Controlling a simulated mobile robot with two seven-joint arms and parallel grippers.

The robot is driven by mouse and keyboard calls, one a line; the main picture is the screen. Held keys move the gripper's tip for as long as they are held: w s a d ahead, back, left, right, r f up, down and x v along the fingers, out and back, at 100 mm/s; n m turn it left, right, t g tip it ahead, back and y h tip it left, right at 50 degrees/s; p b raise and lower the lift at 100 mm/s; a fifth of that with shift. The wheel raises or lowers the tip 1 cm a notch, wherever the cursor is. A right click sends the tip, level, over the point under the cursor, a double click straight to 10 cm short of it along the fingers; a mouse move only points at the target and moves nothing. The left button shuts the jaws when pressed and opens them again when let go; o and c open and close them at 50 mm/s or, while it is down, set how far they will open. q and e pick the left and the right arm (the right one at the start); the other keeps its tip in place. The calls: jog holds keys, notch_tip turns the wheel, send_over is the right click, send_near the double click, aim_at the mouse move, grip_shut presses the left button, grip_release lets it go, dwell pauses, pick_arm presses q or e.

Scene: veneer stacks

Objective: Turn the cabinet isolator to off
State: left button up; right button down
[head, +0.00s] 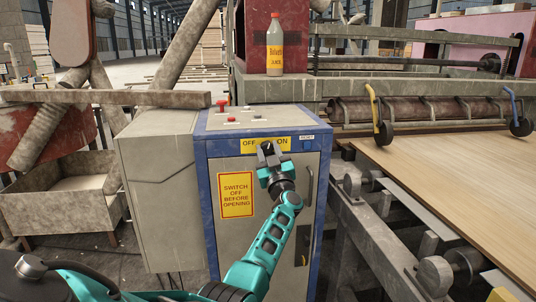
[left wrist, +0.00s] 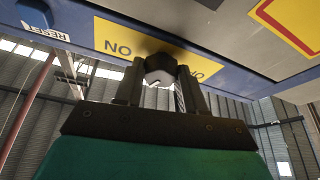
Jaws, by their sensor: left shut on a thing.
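The cabinet (head: 265,200) is grey with a blue frame and stands in the middle of the head view. Its isolator knob (left wrist: 160,66) is dark and sits on a yellow label (head: 247,142) with OFF on the left and ON on the right. My left gripper (head: 268,158) is at the front of the cabinet, shut on the knob. In the left wrist view the two fingers stand on either side of the knob, and the label appears upside down. The fingers partly hide the knob, so I cannot tell which way it points. My right gripper is not in view.
A red button (head: 222,105) is on the cabinet top. A warning sign (head: 237,195) and a dark door handle (head: 308,190) are on its front. A juice bottle (head: 274,48) stands behind. A roller conveyor with a wood sheet (head: 460,185) is close on the right.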

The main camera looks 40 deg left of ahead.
pick_arm(q)
jog(key=n+g, duration=0.2)
jog(key=n, duration=0.2)
jog(key=n+g+b, duration=0.1)
jog(key=n+g, duration=0.1)
jog(key=n, duration=0.3)
jog(key=shift+w+d+y, duration=0.15)
jog(key=shift+y, duration=0.15)
jog(key=n+g, duration=0.1)
jog(key=n, duration=0.2)
jog(key=n+g+h, duration=0.1)
jog(key=n, duration=0.2)
jog(key=shift+r+g, duration=0.15)
jog(key=shift+g, duration=0.15)
jog(key=shift+n, duration=0.3)
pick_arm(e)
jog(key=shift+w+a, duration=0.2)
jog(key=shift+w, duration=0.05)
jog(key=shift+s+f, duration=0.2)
pick_arm(q)
jog(key=o, duration=0.8)
jog(key=shift+o, duration=1.3)
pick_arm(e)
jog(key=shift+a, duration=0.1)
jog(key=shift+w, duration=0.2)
